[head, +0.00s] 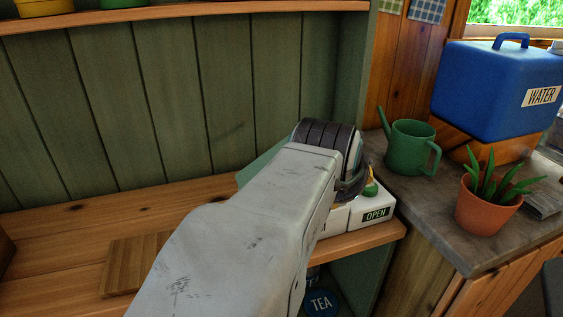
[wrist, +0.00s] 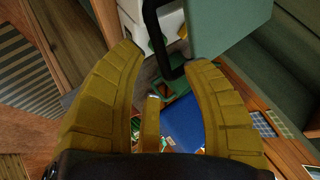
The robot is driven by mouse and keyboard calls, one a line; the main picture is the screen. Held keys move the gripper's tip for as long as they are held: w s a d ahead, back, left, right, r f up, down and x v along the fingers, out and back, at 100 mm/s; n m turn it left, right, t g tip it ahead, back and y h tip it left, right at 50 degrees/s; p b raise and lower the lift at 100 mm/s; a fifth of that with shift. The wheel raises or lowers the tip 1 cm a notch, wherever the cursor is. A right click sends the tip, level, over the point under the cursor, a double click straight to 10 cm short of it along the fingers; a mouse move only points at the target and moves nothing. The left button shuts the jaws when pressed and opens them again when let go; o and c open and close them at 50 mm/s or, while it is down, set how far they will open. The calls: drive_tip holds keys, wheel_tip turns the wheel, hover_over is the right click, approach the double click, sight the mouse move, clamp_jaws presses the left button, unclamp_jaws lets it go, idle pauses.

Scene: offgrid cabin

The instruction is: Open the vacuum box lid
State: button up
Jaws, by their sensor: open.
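A green watering can (head: 408,145), a potted plant (head: 487,207) and a blue water container (head: 490,90) stand on the right-hand counter. A wooden board (head: 133,262) lies left of my arm. The green plank wall (head: 160,100) is close behind.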

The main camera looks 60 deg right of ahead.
drive_tip(key=v, duration=0.9)
